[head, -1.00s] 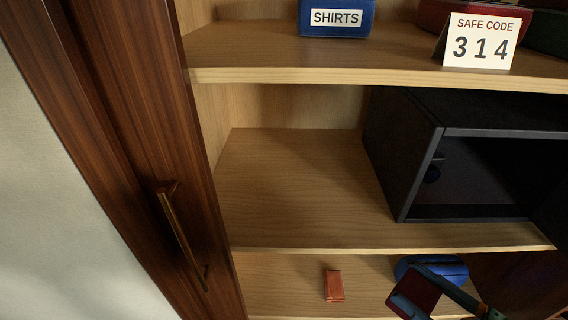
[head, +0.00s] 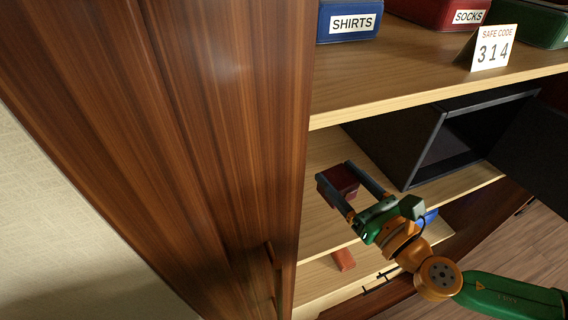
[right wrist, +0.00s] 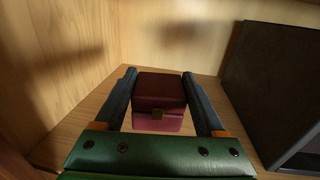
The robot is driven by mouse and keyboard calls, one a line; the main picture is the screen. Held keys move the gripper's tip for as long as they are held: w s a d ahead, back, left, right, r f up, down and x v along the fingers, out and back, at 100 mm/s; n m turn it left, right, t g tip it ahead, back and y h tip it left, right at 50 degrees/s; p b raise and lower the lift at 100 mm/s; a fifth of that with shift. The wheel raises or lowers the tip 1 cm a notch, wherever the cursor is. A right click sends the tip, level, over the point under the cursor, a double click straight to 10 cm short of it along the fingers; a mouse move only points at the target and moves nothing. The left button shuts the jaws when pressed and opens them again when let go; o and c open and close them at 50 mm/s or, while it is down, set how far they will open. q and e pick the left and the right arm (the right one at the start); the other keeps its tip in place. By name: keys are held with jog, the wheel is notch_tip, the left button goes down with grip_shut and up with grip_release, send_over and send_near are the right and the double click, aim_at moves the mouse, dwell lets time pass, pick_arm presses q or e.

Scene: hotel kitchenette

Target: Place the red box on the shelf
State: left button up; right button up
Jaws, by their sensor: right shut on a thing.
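A small dark red box (head: 341,186) with a brass-coloured clasp is between the fingers of my right gripper (head: 336,172). In the right wrist view both fingers of the gripper (right wrist: 160,76) lie along the sides of the red box (right wrist: 160,88). The gripper is shut on it. The box is over the left part of the middle wooden shelf (head: 317,150), left of the black safe. I cannot tell whether its underside touches the shelf (right wrist: 95,108). My left gripper is not in view.
The open black safe (head: 398,140) stands right of the box. A brown-red item (head: 343,259) and a partly hidden blue thing (head: 431,217) are lower down. A blue SHIRTS box (head: 347,22), a red SOCKS box (head: 435,12) and a safe-code card (head: 492,48) stand above. A wooden door (head: 220,120) is at left.

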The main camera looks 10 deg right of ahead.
jog(key=shift+d+r+m+t+h, duration=0.15)
jog(key=shift+d+r+m+h, duration=0.25)
jog(key=shift+d+h, duration=0.15)
jog(key=shift+d+r+m+t+h, duration=0.15)
jog(key=shift+d+r+m+h, duration=0.25)
jog(key=shift+d, duration=0.2)
jog(key=w+f+b, duration=0.1)
jog(key=f+b, duration=0.1)
jog(key=b, duration=0.2)
jog(key=shift+w+h, duration=0.25)
jog(key=shift+w, duration=0.05)
jog(key=w+a+f+b, duration=0.1)
jog(key=w+f, duration=0.1)
jog(key=w, duration=0.2)
jog(key=w+a+f+b, duration=0.1)
jog(key=w+f, duration=0.2)
jog(key=w, duration=0.1)
jog(key=w+a+f+b, duration=0.1)
jog(key=w+a+f, duration=0.1)
jog(key=w+f, duration=0.1)
jog(key=shift+w+f, duration=0.2)
jog(key=shift+w, duration=0.25)
notch_tip(320, 180, down, 3)
jog(key=shift+r+b, duration=0.1)
jog(key=shift+b, duration=0.3)
